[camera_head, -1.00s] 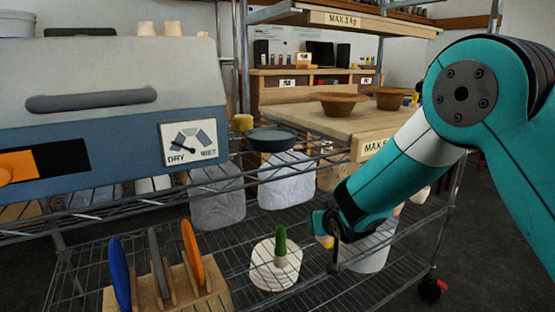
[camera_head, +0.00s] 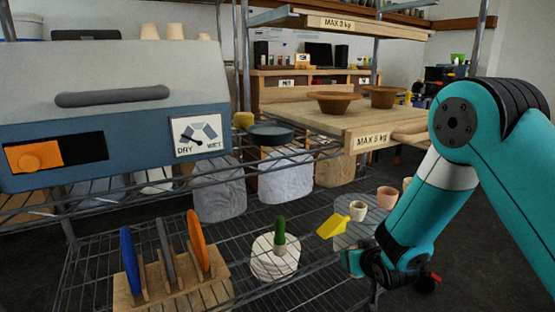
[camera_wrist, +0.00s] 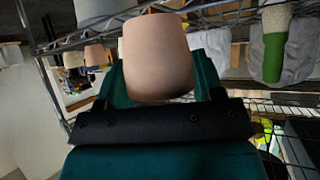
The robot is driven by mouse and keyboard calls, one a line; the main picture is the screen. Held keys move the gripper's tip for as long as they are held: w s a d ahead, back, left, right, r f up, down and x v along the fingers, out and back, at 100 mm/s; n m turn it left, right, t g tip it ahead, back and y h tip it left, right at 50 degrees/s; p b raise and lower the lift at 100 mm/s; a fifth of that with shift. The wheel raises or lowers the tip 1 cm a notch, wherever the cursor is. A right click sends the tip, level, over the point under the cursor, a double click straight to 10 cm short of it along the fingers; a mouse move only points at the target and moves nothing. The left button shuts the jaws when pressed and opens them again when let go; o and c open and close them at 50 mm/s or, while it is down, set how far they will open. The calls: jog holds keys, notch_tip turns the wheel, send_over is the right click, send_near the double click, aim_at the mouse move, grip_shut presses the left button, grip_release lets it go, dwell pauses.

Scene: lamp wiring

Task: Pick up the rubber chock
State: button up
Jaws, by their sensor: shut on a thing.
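In the wrist view my gripper (camera_wrist: 160,84) has its two teal fingers on either side of a smooth pale beige, tapered, cup-shaped piece (camera_wrist: 157,50). The fingers are closed on it, and it hides parts of them. I cannot tell whether this piece is the rubber chock, and I make out no other thing that is clearly a chock. In the head view my gripper (camera_head: 350,262) is low, at the right end of the wire rack. What it holds cannot be made out there.
A yellow piece (camera_head: 333,225) and a pink cup (camera_head: 387,197) are beyond my gripper. Left of it stands a green-topped stick (camera_head: 279,231) on a round white base (camera_head: 274,263). A wooden rack (camera_head: 180,285) holds coloured discs. A wooden board (camera_head: 345,118) carries bowls.

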jog(key=s+d+f+m+h, duration=0.1)
jog(key=s+d+f, duration=0.5)
jog(key=s+d, duration=0.25)
notch_tip(320, 180, up, 30)
jog(key=p, duration=3)
jog(key=s+f, duration=0.3)
jog(key=s, duration=0.4)
jog(key=shift+s+d, duration=0.3)
jog(key=shift+s, duration=0.1)
